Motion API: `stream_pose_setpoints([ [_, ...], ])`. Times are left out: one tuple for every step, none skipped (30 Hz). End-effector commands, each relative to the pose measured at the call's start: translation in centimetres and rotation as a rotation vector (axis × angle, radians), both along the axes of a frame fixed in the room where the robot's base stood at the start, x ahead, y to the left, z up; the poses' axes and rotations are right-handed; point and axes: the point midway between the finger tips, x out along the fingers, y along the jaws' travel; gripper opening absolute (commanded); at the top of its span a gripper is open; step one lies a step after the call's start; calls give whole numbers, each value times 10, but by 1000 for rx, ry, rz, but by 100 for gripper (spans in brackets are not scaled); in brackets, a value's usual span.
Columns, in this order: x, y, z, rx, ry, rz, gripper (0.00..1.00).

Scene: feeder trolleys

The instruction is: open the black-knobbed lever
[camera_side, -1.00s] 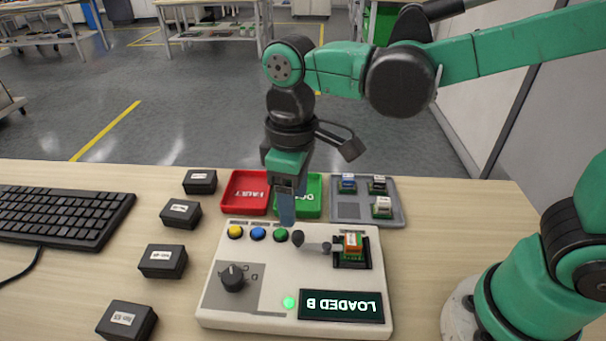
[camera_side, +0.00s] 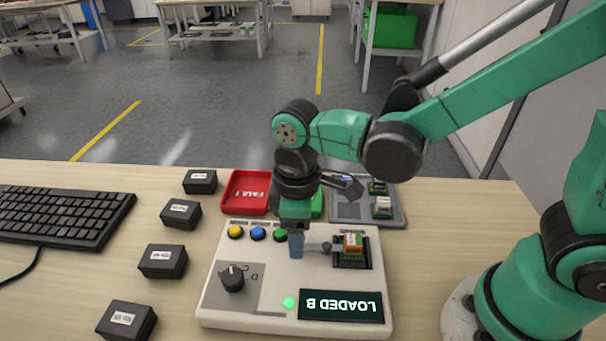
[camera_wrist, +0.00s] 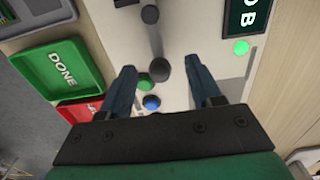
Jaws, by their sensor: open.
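The black-knobbed lever shows in the wrist view, with its round dark knob (camera_wrist: 160,68) between my two fingers and its grey arm running up the picture. In the side view my gripper (camera_side: 296,250) covers the knob, and only the lever's pivot end (camera_side: 327,247) shows beside the socket. My gripper points down with blue fingers, open, one on each side of the knob in the wrist view. I cannot tell whether either finger touches it. A green and orange module (camera_side: 353,243) sits in the black socket at the lever's right.
The white console (camera_side: 250,322) carries a yellow button (camera_side: 235,231), a blue button (camera_side: 258,234), a rotary dial (camera_side: 232,278) and a display (camera_side: 341,306) reading "LOADED B". A red tray (camera_side: 243,192), a green tray (camera_wrist: 58,70) and a grey tray (camera_side: 395,214) stand behind it.

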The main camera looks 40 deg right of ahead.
Motion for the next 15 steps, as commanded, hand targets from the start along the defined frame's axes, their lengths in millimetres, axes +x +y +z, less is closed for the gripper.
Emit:
stream_pose_setpoints([
  [0,0,0,0,0,0,57],
  [0,0,0,0,0,0,52],
  [0,0,0,0,0,0,40],
  [0,0,0,0,0,0,32],
  [0,0,0,0,0,0,23],
  [0,0,0,0,0,0,12],
  [0,0,0,0,0,0,3],
  [0,0,0,0,0,0,0],
  [0,0,0,0,0,0,0],
  [0,0,0,0,0,0,0],
  [0,0,0,0,0,0,0],
  [0,0,0,0,0,-1,0],
  [0,0,0,0,0,-2,0],
  [0,0,0,0,0,-4,0],
  [0,0,0,0,0,-7,0],
])
